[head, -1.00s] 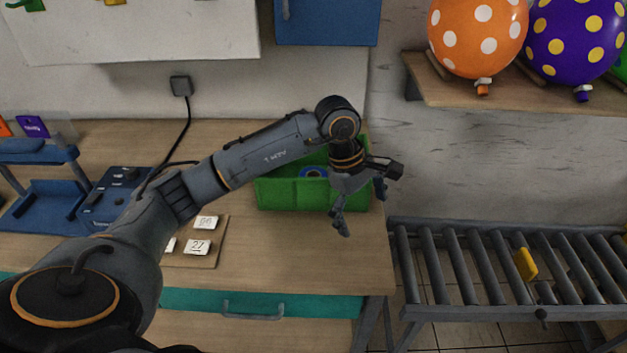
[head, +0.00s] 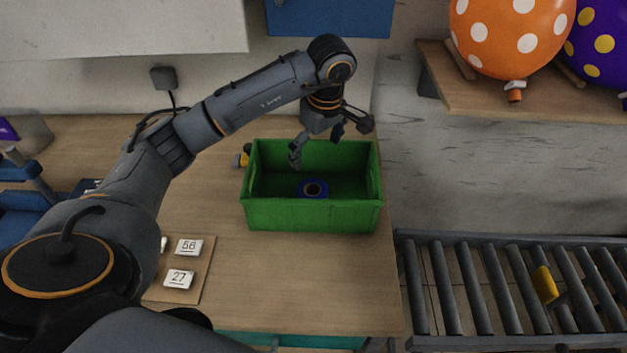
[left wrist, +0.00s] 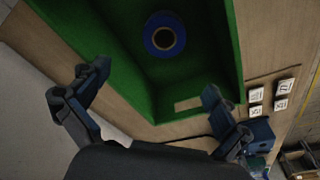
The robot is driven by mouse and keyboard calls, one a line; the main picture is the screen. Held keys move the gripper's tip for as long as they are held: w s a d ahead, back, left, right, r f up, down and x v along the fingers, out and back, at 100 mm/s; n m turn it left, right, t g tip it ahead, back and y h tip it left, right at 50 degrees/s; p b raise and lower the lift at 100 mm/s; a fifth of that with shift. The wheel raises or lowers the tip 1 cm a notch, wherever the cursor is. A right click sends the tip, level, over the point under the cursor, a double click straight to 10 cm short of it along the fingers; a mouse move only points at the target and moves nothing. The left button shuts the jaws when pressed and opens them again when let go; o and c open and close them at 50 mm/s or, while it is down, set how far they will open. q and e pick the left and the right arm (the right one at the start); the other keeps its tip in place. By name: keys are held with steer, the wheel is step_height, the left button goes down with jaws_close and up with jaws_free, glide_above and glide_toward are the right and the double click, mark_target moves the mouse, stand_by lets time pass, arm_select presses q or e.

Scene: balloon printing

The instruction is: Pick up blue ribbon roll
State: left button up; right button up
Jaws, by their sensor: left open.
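The blue ribbon roll (head: 313,189) lies flat on the floor of a green crate (head: 312,216), with a dark hole in its middle. In the left wrist view the roll (left wrist: 164,35) shows near the top centre, inside the crate (left wrist: 140,86). My left gripper (head: 322,146) is open and empty above the back part of the crate. In the left wrist view its fingers (left wrist: 155,85) are spread wide, with the roll apart from them. My right gripper is not in view.
The crate stands near the right edge of the wooden table (head: 290,275). White number cards (head: 179,279) lie on a board at front left. A small yellow and dark object (head: 242,155) sits left of the crate. A roller conveyor (head: 480,290) with a yellow piece (head: 545,284) is at right.

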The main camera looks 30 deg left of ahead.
arm_select(q)
steer(key=p, duration=0.2)
glide_above(312, 191)
steer(key=s+d, duration=0.1)
steer(key=f, duration=0.7)
steer(key=shift+s+f, duration=0.2)
steer(key=shift+f, duration=0.1)
steer(key=shift+w+f, duration=0.1)
steer(key=shift+f, duration=0.45)
steer(key=f+p, duration=0.2)
steer(key=f, duration=0.1)
steer(key=shift+s+d+f, duration=0.15)
steer(key=shift+s+f, duration=0.05)
steer(key=shift+f, duration=0.65)
steer(key=shift+w, duration=0.1)
steer(key=c, duration=1.1)
steer(key=shift+c, duration=0.8)
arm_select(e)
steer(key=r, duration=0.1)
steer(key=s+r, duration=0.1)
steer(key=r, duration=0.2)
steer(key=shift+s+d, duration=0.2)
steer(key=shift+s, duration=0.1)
